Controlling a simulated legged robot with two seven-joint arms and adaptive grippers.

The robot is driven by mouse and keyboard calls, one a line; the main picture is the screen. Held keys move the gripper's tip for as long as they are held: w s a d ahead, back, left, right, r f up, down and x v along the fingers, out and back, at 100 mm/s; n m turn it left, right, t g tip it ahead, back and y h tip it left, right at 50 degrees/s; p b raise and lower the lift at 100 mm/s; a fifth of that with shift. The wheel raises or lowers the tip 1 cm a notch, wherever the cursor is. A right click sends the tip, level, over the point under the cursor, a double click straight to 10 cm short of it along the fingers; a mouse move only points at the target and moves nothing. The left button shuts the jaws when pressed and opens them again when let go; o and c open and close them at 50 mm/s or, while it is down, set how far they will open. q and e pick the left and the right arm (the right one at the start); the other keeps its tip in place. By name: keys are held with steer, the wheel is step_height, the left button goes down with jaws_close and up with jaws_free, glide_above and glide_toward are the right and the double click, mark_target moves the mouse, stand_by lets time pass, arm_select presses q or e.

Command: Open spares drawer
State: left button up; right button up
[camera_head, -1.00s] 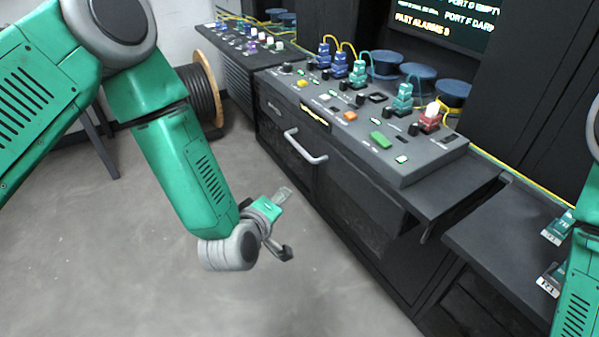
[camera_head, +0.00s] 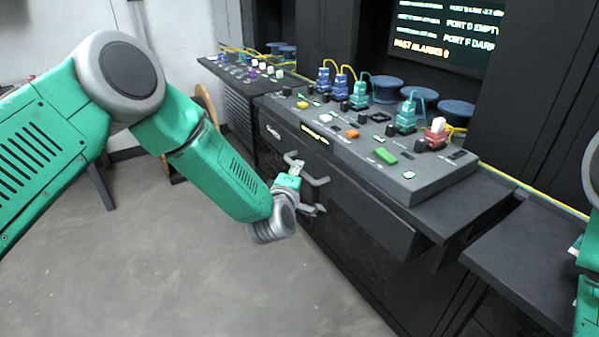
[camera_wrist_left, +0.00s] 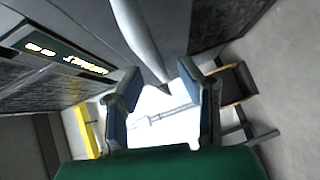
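The dark drawer front (camera_head: 283,143) sits under the console and looks flush with the cabinet. Its grey bar handle (camera_head: 322,182) shows in the head view. In the left wrist view the handle (camera_wrist_left: 137,30) is a pale bar reaching down from the top toward the gap between the fingers. My left gripper (camera_head: 309,188) is open at the handle, with one finger at the bar's upper left and the other below it. In the left wrist view the gripper (camera_wrist_left: 160,82) shows spread fingers and nothing held. Contact with the handle cannot be told. My right gripper is out of view.
The console (camera_head: 400,172) with buttons and plugs sits above the drawer. A dark shelf (camera_head: 530,265) stands at right. A cable reel (camera_head: 207,103) stands behind my left arm. The floor in front is clear.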

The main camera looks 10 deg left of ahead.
arm_select(q)
steer(key=shift+w+f, duration=0.2)
steer(key=shift+w, duration=1.3)
steer(key=shift+c, duration=0.3)
jaws_close()
steer(key=shift+s, duration=0.1)
steer(key=s+a+p, duration=0.5)
steer(key=s+a, duration=1.2)
steer(key=shift+s+f, duration=0.15)
